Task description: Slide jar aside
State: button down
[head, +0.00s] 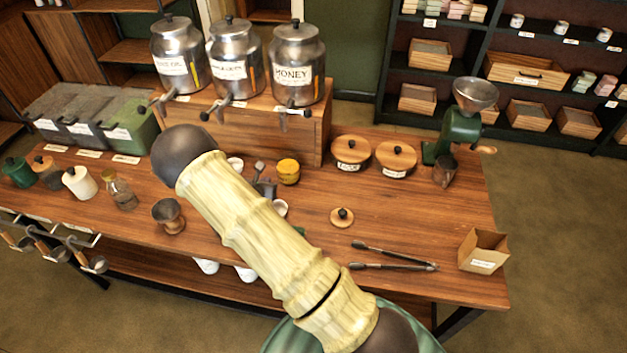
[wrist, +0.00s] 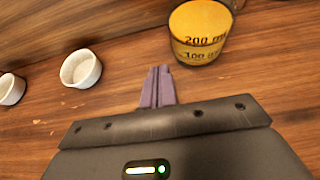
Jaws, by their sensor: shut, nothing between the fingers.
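I cannot tell which jar is meant. A yellow cup marked 200 and 100 (wrist: 200,32) stands just beyond and right of my gripper (wrist: 160,75) in the wrist view. A yellow container (head: 288,172) in the head view looks like the same one. My gripper is shut and empty, low over the wood, apart from the cup. My arm hides part of the counter in the head view.
Small white cups (wrist: 80,68) lie left of my gripper. Three metal dispensers (head: 297,70) stand on a wooden stand behind. Two wooden-lidded pots (head: 351,152), a green grinder (head: 460,130), tongs (head: 395,257) and a cardboard box (head: 483,250) are on the right.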

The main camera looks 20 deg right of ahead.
aim_at(310, 184)
jog(key=shift+b+x, duration=0.3)
jog(key=shift+x, duration=0.65)
jog(key=shift+w+d+b, duration=0.65)
jog(key=shift+w+d, duration=0.45)
jog(key=shift+w, duration=0.3)
jog(key=shift+d, duration=0.2)
jog(key=shift+s+d+r+b, duration=0.1)
jog(key=shift+s+d+b, duration=1.05)
jog(key=shift+d, duration=0.55)
jog(key=shift+s+d+f+b, duration=0.1)
jog(key=shift+s+d+b, duration=0.8)
jog(key=shift+s+d, duration=0.65)
jog(key=shift+s+d+r+b, duration=0.1)
jog(key=shift+s+d+b, duration=0.95)
jog(key=shift+d, duration=0.8)
